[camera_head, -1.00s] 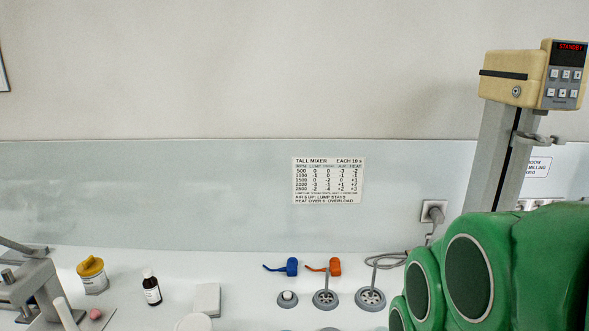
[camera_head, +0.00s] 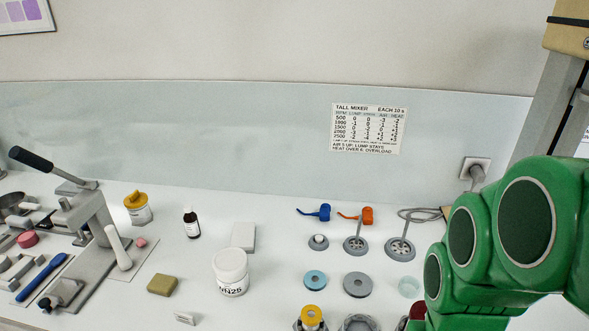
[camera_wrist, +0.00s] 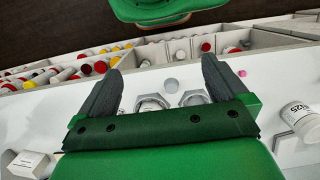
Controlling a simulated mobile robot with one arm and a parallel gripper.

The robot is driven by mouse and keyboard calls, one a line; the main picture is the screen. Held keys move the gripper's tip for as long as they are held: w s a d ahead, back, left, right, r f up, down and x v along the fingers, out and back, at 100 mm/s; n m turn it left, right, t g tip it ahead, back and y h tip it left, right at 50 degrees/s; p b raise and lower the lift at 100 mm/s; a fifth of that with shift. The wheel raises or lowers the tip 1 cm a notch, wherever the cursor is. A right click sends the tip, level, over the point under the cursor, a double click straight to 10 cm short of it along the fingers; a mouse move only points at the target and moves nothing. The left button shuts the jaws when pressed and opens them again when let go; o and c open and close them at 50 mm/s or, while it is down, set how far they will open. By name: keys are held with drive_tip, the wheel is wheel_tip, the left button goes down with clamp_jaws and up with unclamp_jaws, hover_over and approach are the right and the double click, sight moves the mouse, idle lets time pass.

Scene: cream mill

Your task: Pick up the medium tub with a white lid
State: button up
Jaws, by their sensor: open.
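The white-lidded tub (camera_head: 231,273) stands upright on the white bench, left of centre in the head view. Its body is white with a dark "NN25" label. In the wrist view a white tub marked "25" (camera_wrist: 301,120), apparently the same one, is at the right edge, tilted in the picture and partly cut off. My gripper (camera_wrist: 162,72) is open, with two dark fingers on a green palm and nothing between them. The tub lies to the right of the fingers, apart from them. The head view shows my green arm at the right but not the fingers.
A yellow-lidded jar (camera_head: 138,212), a dark bottle (camera_head: 191,224), a white block (camera_head: 243,236) and a tan block (camera_head: 162,285) stand near the tub. A grey lever press (camera_head: 92,245) is at left. Grey discs (camera_head: 357,285) lie right. The wrist view shows racks of coloured caps (camera_wrist: 75,70).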

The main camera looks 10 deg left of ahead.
idle(0.3)
drive_tip(key=m+y, duration=1.3)
drive_tip(key=m, duration=0.3)
approach(240, 259)
drive_tip(key=shift+g, duration=0.3)
drive_tip(key=x, duration=0.5)
drive_tip(key=shift+w+a+r, duration=0.1)
drive_tip(key=shift+w+r, duration=0.05)
drive_tip(key=shift+w, duration=0.15)
drive_tip(key=shift+a, duration=0.1)
drive_tip(key=shift+f+x, duration=0.2)
drive_tip(key=shift+x, duration=3.55)
drive_tip(key=shift+f, duration=0.1)
drive_tip(key=shift+s, duration=0.1)
drive_tip(key=c, duration=0.9)
